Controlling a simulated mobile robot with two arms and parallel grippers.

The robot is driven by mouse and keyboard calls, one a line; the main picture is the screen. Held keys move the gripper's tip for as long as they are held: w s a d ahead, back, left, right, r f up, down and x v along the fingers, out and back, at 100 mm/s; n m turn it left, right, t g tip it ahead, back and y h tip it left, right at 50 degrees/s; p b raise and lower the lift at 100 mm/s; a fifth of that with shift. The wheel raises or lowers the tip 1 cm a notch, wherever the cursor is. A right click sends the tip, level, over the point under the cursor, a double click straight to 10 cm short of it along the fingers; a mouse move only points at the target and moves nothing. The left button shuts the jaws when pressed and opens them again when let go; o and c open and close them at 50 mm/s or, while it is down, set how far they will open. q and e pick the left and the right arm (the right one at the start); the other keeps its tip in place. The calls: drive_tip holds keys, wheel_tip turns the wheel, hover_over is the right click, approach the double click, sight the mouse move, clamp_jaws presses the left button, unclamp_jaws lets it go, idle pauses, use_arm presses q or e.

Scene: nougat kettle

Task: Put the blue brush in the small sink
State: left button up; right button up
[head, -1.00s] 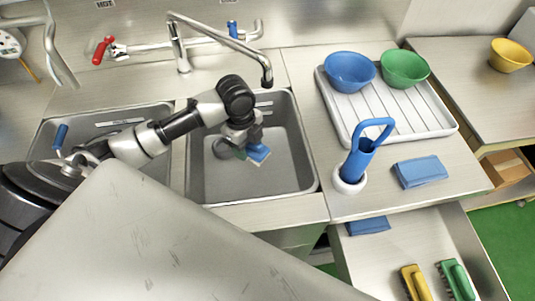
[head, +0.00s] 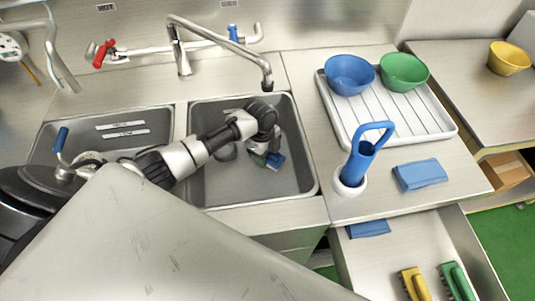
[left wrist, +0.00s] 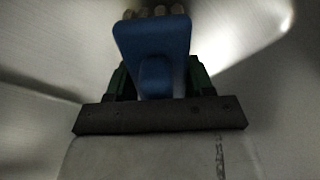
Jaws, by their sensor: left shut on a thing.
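The blue brush (head: 276,161) is in my left gripper (head: 262,157), down inside the right-hand sink basin (head: 225,190). In the left wrist view the brush (left wrist: 152,38) shows as a blue block with pale tufts at its far end. The green fingers of my left gripper (left wrist: 157,80) are closed on its sides. I cannot tell whether the brush touches the basin floor. A second basin (head: 105,125) lies to the left, partly hidden by my arm. My right gripper is not in view.
The tap spout (head: 265,75) hangs over the back of the right-hand basin. Below, an open drawer (head: 400,245) holds yellow and green brushes.

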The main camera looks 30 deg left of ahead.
use_arm(q)
drive_tip(key=shift+w+d+f, duration=0.15)
drive_tip(key=shift+w+f, duration=0.25)
drive_tip(key=shift+f, duration=0.2)
drive_tip(key=shift+s, duration=0.1)
drive_tip(key=shift+f, duration=0.15)
drive_tip(key=o, duration=0.9)
drive_tip(key=r, duration=0.5)
drive_tip(key=a+r, duration=0.1)
drive_tip(key=r, duration=0.1)
drive_tip(key=shift+r, duration=0.4)
